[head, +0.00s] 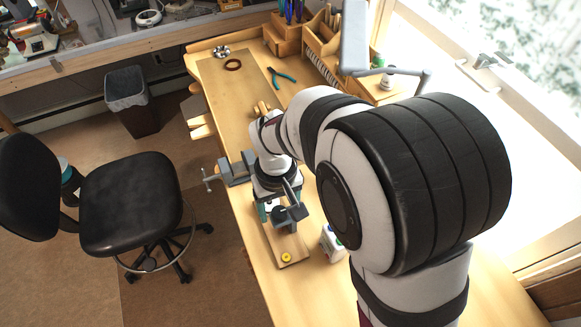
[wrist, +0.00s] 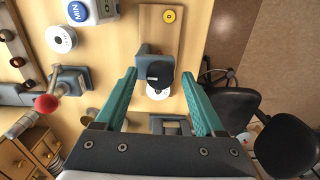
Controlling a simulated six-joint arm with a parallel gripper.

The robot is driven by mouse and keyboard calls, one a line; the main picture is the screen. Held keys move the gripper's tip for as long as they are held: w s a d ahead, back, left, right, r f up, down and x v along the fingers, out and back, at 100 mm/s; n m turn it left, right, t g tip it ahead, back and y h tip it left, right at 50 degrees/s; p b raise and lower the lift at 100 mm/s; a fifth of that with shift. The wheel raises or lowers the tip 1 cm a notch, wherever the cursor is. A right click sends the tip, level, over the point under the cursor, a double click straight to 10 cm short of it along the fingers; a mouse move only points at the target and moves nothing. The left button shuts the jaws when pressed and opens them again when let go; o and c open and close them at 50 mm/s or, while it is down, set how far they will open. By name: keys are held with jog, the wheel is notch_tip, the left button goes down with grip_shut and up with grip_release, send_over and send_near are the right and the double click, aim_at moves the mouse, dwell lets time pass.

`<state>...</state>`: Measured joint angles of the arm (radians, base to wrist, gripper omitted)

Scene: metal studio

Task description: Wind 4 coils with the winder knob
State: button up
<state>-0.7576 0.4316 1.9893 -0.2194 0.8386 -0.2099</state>
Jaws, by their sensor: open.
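The winder stands on a narrow wooden base (wrist: 145,25) with a yellow round piece (wrist: 169,16) at one end; the base also shows in the head view (head: 297,262). A black round part, seemingly the winder knob (wrist: 159,72), appears between my fingertips in the wrist view, with a white disc (wrist: 157,94) just by it. My gripper (wrist: 158,76) is open, its teal fingers on either side of the knob with gaps showing. In the head view my gripper (head: 278,212) is over the winder, partly covered by my arm. I cannot tell its height over the knob.
A red ball handle (wrist: 46,103), a white spool (wrist: 60,38) and a bottle cap marked MIN (wrist: 77,11) lie left in the wrist view. A vise (head: 237,168) is clamped at the bench edge. Pliers (head: 281,77) lie farther back. A chair (head: 130,195) stands beside the bench.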

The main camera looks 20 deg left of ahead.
grip_shut()
jog(key=shift+m, duration=0.4)
jog(key=m, duration=1.4)
jog(key=shift+m, duration=0.4)
jog(key=shift+r+m, duration=0.1)
jog(key=shift+m, duration=2.2)
